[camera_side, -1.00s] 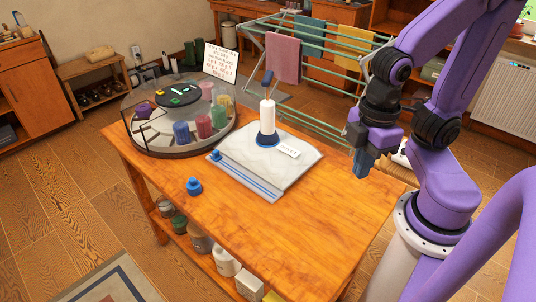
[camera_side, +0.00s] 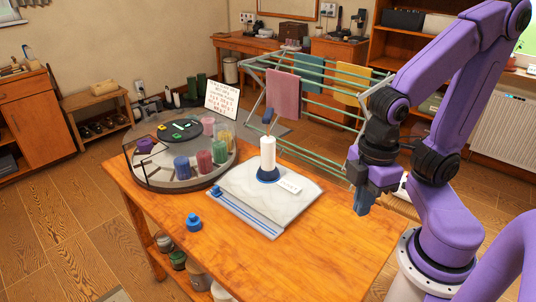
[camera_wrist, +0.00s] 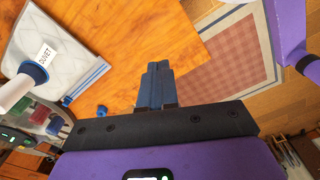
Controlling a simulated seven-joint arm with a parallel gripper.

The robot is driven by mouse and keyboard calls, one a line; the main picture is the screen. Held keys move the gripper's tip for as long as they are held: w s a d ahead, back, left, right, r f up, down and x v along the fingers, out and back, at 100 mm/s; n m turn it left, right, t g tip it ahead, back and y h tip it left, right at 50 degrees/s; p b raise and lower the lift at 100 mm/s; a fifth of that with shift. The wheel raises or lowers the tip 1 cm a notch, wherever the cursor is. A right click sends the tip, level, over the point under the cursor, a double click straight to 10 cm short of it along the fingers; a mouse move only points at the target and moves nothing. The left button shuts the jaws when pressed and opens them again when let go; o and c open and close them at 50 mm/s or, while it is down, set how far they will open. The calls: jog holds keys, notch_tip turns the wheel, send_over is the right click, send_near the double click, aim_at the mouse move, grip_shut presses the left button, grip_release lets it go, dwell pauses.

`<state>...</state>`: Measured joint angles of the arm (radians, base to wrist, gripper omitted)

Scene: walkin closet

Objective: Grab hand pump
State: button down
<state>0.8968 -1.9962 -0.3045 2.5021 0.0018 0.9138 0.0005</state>
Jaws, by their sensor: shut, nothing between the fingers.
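The hand pump (camera_side: 268,153) looks like a white upright cylinder with a blue base and a blue handle at the top. It stands on a folded white bag (camera_side: 250,205) with a blue edge strip, on the wooden table. In the wrist view the pump (camera_wrist: 18,90) shows at the left edge, beside a tag reading "DUVET". My gripper (camera_side: 362,208) hangs over the right part of the table, well right of the pump and apart from it. Its blue fingers (camera_wrist: 155,85) are together and empty, pointing down.
A round carousel (camera_side: 180,182) with several coloured jars stands left of the pump. A small blue cap (camera_side: 194,222) lies at the table's front left. A drying rack (camera_side: 320,120) with towels stands behind the table. The table's front right is clear.

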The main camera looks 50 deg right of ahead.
dwell(0.4)
jog(key=shift+c, duration=2.2)
grip_release()
jog(key=n+t+h, duration=1)
jog(key=n+t, duration=0.5)
jog(key=n, duration=0.2)
send_near(270, 159)
jog(key=x, duration=0.5)
jog(key=shift+w+d, duration=0.2)
jog(key=shift+d, duration=0.2)
jog(key=shift+x, duration=3.25)
